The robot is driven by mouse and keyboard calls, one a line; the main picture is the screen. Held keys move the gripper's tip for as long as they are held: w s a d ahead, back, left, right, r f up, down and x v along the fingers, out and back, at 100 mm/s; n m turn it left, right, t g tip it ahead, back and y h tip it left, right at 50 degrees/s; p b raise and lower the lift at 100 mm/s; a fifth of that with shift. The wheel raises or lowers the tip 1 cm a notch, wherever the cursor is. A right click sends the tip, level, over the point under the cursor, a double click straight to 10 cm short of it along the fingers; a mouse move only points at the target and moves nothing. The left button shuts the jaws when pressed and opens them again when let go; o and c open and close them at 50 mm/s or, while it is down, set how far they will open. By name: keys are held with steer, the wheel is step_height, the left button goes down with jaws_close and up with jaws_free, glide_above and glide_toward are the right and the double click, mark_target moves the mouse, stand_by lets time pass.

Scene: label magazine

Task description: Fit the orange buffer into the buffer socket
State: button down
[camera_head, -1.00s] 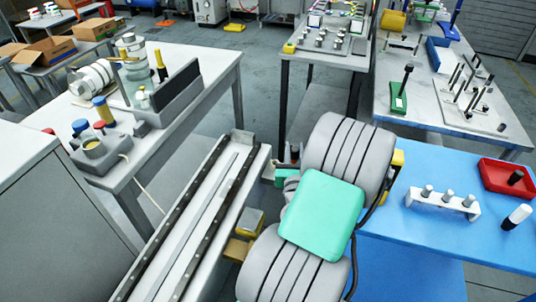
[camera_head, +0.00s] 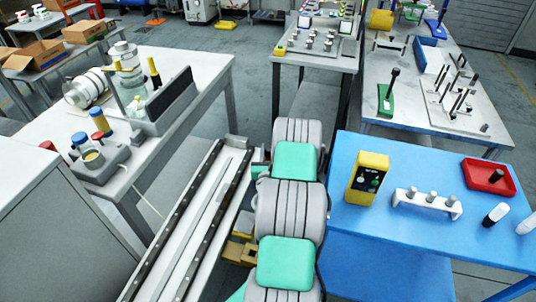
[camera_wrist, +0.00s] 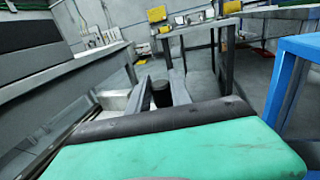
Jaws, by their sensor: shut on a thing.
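In the wrist view my gripper (camera_wrist: 160,92) shows beyond the green-covered link of my own arm. Its two grey fingers are shut on a dark, short cylindrical thing (camera_wrist: 161,97). I see no orange on the held thing from this side, so I cannot tell whether it is the orange buffer. In the head view my arm hides the gripper and what it holds. I cannot make out a buffer socket with certainty in either view.
A blue table (camera_head: 400,250) at right bears a yellow control box (camera_head: 367,178), a white rack (camera_head: 428,202) and a red tray (camera_head: 488,184). A left table (camera_head: 205,82) holds a grey block (camera_head: 100,172) with coloured caps. Grey floor shows between the tables.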

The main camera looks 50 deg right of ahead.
mark_target(268, 159)
steer(key=shift+w+f+b, duration=0.1)
steer(key=shift+f+b, duration=0.8)
steer(key=shift+f, duration=1.2)
steer(key=c, duration=1.2)
jaws_free()
steer(key=shift+r, duration=0.1)
steer(key=shift+o, duration=0.2)
